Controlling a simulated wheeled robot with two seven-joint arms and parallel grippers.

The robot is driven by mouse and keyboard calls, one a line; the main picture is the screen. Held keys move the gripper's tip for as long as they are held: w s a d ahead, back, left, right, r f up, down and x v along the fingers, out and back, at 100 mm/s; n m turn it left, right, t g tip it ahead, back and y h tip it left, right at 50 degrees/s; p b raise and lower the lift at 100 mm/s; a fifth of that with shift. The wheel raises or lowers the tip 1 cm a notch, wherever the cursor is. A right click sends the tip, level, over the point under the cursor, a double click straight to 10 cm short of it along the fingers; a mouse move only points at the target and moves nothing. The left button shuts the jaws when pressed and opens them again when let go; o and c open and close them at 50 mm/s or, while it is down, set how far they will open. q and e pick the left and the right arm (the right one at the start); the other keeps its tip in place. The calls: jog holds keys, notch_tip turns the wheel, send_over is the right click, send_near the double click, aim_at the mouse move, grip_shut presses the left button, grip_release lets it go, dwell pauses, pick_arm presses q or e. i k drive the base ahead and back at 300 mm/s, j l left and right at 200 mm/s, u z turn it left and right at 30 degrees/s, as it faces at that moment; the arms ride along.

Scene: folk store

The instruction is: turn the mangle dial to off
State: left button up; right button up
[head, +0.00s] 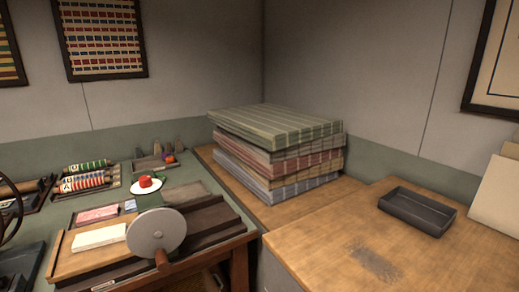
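No part that I can clearly identify as the mangle dial shows in the head view. A round grey disc (156,232) with a wooden handle (163,262) stands upright at the front edge of the worktable; I cannot tell whether it belongs to a mangle. Part of a dark spoked wheel (9,208) is cut off at the left edge, and the machine it belongs to is mostly out of frame. Neither of my grippers is in view.
The green worktable (190,172) holds a wooden board (75,262), a white block (99,237), a white plate (146,188) with a red item, and striped rolls (84,181). Folded striped cloths (277,155) are stacked on the wooden counter (330,238) beside a dark tray (417,210).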

aim_at(145, 181)
jog(key=u, duration=1)
jog(key=i+j+z, duration=0.85)
jog(key=j+z, duration=0.2)
